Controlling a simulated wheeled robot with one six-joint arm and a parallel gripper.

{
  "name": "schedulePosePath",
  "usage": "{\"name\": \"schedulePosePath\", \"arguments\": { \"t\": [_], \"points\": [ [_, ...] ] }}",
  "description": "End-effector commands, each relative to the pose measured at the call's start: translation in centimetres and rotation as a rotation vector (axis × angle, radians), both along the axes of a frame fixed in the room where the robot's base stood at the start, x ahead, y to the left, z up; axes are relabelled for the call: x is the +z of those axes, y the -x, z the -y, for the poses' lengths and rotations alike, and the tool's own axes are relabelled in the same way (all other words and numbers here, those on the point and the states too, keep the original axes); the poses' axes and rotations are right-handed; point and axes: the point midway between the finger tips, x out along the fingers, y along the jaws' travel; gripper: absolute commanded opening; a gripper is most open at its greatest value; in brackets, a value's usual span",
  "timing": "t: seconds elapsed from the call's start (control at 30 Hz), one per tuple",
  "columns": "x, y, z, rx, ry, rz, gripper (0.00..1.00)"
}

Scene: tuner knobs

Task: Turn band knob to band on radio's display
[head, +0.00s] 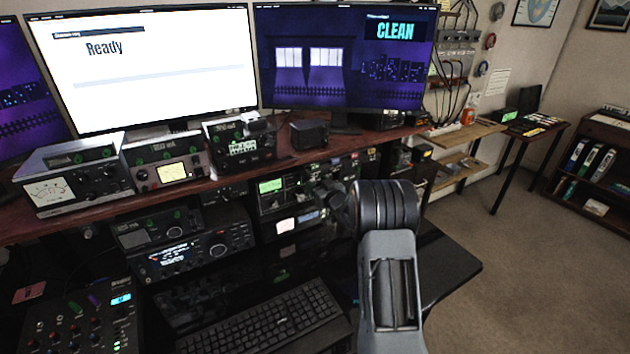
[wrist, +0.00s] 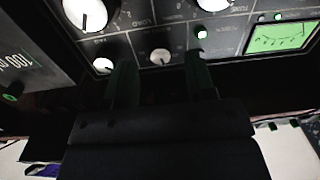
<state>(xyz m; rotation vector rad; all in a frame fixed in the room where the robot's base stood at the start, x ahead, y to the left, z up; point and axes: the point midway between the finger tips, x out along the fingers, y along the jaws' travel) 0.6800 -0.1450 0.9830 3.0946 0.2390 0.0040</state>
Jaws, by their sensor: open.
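My gripper (wrist: 160,62) is open in the wrist view, its two dark fingers pointing at a dark radio panel (wrist: 225,35). A small white knob (wrist: 160,56) lies between the fingertips and looks ungripped; whether the fingers touch the panel is unclear. Another small white knob (wrist: 103,65) is left of the fingers, and a large white knob (wrist: 85,14) is above it. A further white knob (wrist: 212,4) is cut off at the top. Labels are too blurred to tell which is the band knob. In the head view my arm reaches to the radio stack (head: 270,205), hiding part of it.
A green lit meter (wrist: 278,37) is at the wrist view's upper right, and a dark unit (wrist: 25,65) with digits is at left. In the head view, a shelf (head: 300,160) overhangs the radios. A keyboard (head: 265,315) lies below; open floor (head: 520,280) is at right.

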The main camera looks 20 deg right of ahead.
Motion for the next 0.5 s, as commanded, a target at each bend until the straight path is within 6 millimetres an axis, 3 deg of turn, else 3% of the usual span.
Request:
{"name": "schedulePosePath", "arguments": {
  "t": [0.2,0.5],
  "points": [
    [0.0,-1.6,-0.2,-0.001,0.000,0.000,0.50],
    [0.0,-1.9,-0.3,-0.001,0.000,0.000,0.50]
  ]
}}
